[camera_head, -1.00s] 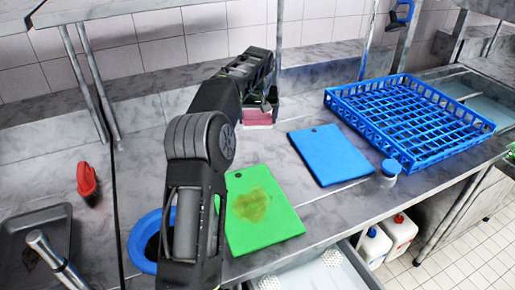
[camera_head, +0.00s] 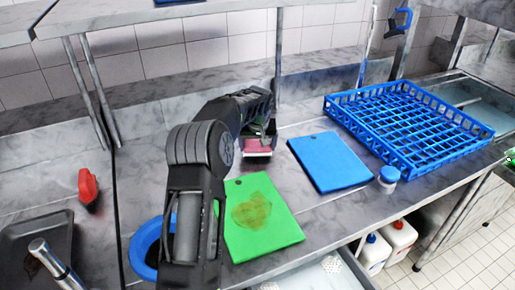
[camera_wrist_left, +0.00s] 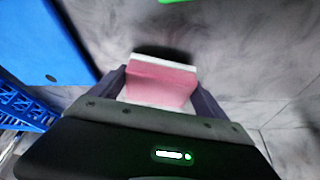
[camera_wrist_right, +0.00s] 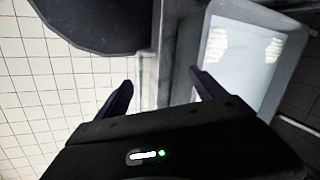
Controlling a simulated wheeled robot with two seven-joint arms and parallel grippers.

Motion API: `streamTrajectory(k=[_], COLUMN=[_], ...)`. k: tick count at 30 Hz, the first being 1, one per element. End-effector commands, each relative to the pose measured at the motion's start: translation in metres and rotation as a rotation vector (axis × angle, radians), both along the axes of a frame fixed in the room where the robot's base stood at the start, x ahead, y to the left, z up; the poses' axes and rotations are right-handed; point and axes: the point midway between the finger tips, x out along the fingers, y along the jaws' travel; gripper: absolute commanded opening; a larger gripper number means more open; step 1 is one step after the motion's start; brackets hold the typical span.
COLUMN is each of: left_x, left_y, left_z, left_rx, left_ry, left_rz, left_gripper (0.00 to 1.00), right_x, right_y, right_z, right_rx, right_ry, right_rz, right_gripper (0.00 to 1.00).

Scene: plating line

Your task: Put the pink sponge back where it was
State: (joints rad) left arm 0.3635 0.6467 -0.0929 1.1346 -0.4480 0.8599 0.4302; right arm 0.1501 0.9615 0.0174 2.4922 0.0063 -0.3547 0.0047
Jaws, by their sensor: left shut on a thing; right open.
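The pink sponge (camera_head: 257,147) has a pale layer along one side. My left gripper (camera_head: 258,141) is shut on it, above the grey marble counter behind the green board. In the left wrist view the sponge (camera_wrist_left: 160,84) sits between the two dark fingers of the left gripper (camera_wrist_left: 160,88), with a dark shadow on the counter beside it. I cannot tell exactly how high it is. My right gripper (camera_wrist_right: 160,92) is open and empty in the right wrist view, over tiled floor and a pale bin; it is out of the head view.
A stained green board (camera_head: 277,228) and a blue board (camera_head: 330,161) lie on the counter. A blue rack (camera_head: 408,165) and a blue-lidded jar (camera_head: 388,178) stand to the right. A blue-rimmed bowl (camera_head: 143,250) is partly hidden by my left arm. Bare counter (camera_head: 180,112) lies further back.

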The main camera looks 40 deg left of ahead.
Motion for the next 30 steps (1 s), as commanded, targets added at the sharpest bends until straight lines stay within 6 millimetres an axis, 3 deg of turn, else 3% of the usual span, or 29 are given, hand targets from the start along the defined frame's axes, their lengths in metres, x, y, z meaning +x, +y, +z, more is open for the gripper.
streamTrajectory(k=[4, 15, 16, 21, 30], left_x=[0.000, 0.000, 0.000, 0.000, 0.000], left_y=[0.000, 0.000, 0.000, 0.000, 0.000], left_z=[-0.015, -0.021, -0.020, -0.019, -0.016], left_rx=[-0.001, 0.001, 0.000, 0.001, 0.001], left_ry=[0.001, -0.001, -0.001, -0.001, -0.001], left_rz=[0.000, 0.000, 0.000, 0.000, 0.000], left_gripper=[0.48, 0.48, 0.86, 1.00, 1.00], right_x=[0.000, 0.000, 0.000, 0.000, 0.000], right_y=[0.000, 0.000, 0.000, 0.000, 0.000], right_z=[0.004, 0.000, 0.000, 0.001, 0.004], right_rx=[-0.001, -0.001, 0.000, 0.000, -0.001], right_ry=[0.001, 0.000, 0.000, 0.000, 0.000], right_rz=[-0.001, 0.000, 0.000, 0.000, 0.000], right_gripper=[0.80, 0.80, 0.80, 0.80, 0.80])
